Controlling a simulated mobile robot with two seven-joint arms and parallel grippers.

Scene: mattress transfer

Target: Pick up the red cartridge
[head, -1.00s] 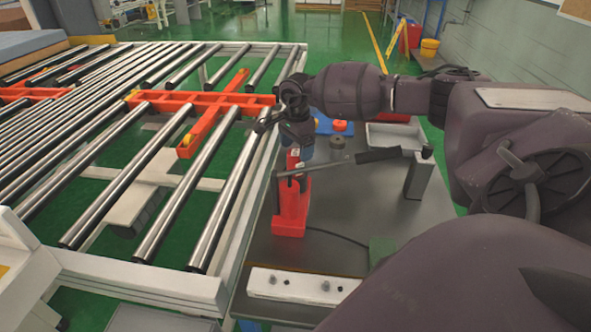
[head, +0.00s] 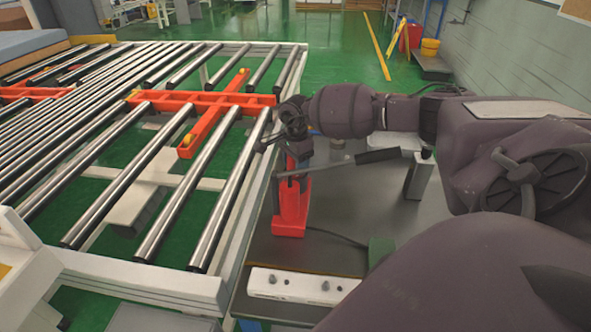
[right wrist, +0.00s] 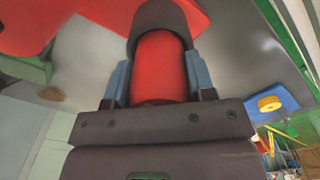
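A red cylinder with a dark cap or collar, which looks like the red cartridge (right wrist: 160,70), stands between the two blue-grey fingers of my right gripper (right wrist: 160,84) in the right wrist view. A finger lies close along each side of it; whether they press on it I cannot tell. In the head view my right gripper (head: 299,152) is at the top of a red upright tool stand (head: 290,208) on the grey table, and it mostly hides the cartridge there. My left gripper is not in view.
A roller conveyor (head: 140,215) with red cross frames (head: 205,112) runs along the left. On the grey table (head: 345,215) are a dark lever (head: 340,164), a grey upright block (head: 418,176) and a white strip (head: 300,284) at the front edge. The table's middle is mostly clear.

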